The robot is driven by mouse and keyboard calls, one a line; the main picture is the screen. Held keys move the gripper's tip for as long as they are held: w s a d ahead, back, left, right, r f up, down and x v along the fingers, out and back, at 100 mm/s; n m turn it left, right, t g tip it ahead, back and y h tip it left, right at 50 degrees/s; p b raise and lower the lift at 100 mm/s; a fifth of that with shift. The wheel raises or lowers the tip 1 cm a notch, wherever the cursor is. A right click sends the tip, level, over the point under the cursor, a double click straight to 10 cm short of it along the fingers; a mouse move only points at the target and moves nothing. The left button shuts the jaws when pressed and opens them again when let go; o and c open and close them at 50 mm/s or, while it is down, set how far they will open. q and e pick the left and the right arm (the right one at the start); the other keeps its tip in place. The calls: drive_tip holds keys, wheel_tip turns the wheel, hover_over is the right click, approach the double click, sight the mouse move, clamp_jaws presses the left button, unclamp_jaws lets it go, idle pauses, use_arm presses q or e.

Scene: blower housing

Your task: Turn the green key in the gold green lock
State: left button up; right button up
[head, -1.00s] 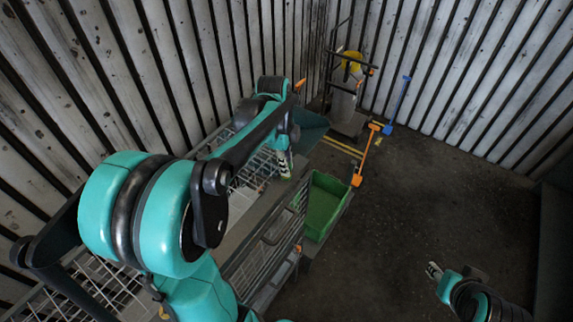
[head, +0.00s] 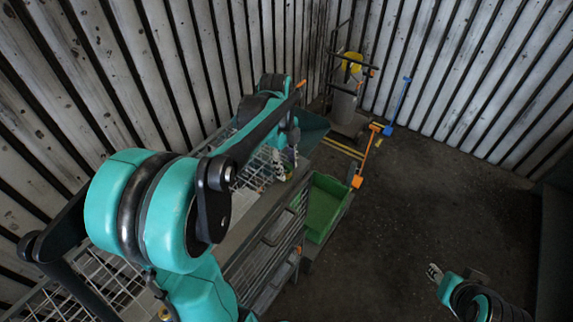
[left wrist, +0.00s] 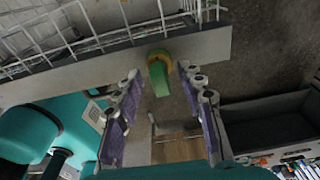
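The green key (left wrist: 159,78) stands out from the round gold lock (left wrist: 157,54) on a grey metal rail in the left wrist view. My left gripper (left wrist: 160,74) is open, with one purple-padded finger on each side of the key and a gap on both sides. The key appears untouched. In the head view my left gripper (head: 286,166) is small beside the wire rack, and the lock and key cannot be made out there. My right gripper (head: 433,272) is at the lower right, over the floor, away from the rack; its opening is too small to judge.
A wire rack (head: 100,280) runs along the left wall, with a green bin (head: 322,208) at its right side. An orange-handled tool (head: 364,160), a blue-handled one (head: 397,104) and a hand truck (head: 345,100) stand behind. Floor at right is clear.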

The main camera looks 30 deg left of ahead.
use_arm(q)
drive_tip(key=shift+r, duration=0.1)
wheel_tip(320, 180, up, 12)
drive_tip(key=a, duration=0.1)
drive_tip(key=shift+a, duration=0.25)
drive_tip(key=shift+f, duration=0.2)
